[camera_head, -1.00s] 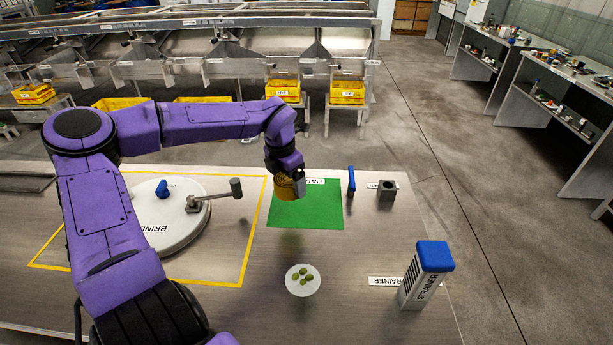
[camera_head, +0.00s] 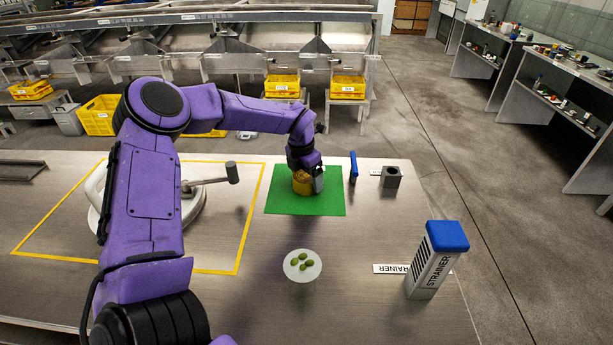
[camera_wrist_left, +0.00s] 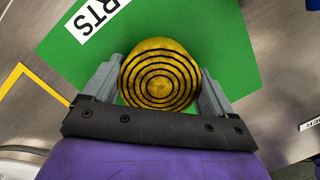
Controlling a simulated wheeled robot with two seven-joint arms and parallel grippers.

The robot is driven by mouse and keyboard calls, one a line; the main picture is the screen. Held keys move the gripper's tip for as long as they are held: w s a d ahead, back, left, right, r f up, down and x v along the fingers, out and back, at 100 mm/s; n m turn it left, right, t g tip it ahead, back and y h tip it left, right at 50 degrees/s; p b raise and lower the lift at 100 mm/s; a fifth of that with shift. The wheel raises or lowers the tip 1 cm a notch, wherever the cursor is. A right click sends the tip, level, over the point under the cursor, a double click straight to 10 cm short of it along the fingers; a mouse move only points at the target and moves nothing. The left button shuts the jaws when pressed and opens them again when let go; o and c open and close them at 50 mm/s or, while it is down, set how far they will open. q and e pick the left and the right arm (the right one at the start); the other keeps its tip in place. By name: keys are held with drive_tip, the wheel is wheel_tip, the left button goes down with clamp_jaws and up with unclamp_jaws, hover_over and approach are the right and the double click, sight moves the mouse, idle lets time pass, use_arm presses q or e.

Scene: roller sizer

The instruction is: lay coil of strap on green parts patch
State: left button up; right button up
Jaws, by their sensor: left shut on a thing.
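The coil of strap (camera_head: 301,183) is a yellow roll with dark spiral rings. It is over the green parts patch (camera_head: 325,204) in the head view. In the left wrist view the coil (camera_wrist_left: 158,80) sits between the two grey fingers, with the green patch (camera_wrist_left: 225,35) and its white label behind it. My left gripper (camera_head: 309,180) is shut on the coil and points down over the patch. I cannot tell whether the coil's underside touches the patch. My right gripper is not in view.
A blue-handled tool (camera_head: 353,167) and a grey block with a hole (camera_head: 391,177) stand right of the patch. A white dish with green pieces (camera_head: 302,265) is in front. A blue-topped strainer (camera_head: 436,260) stands at front right. A lidded brine vessel is partly behind my arm.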

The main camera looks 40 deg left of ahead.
sight(302, 178)
use_arm(q)
drive_tip(key=shift+s, duration=0.1)
drive_tip(key=shift+f, duration=0.15)
drive_tip(key=o, duration=0.9)
wheel_tip(302, 178, up, 12)
drive_tip(key=s, duration=0.1)
drive_tip(key=shift+s+r, duration=0.2)
drive_tip(key=shift+s, duration=0.2)
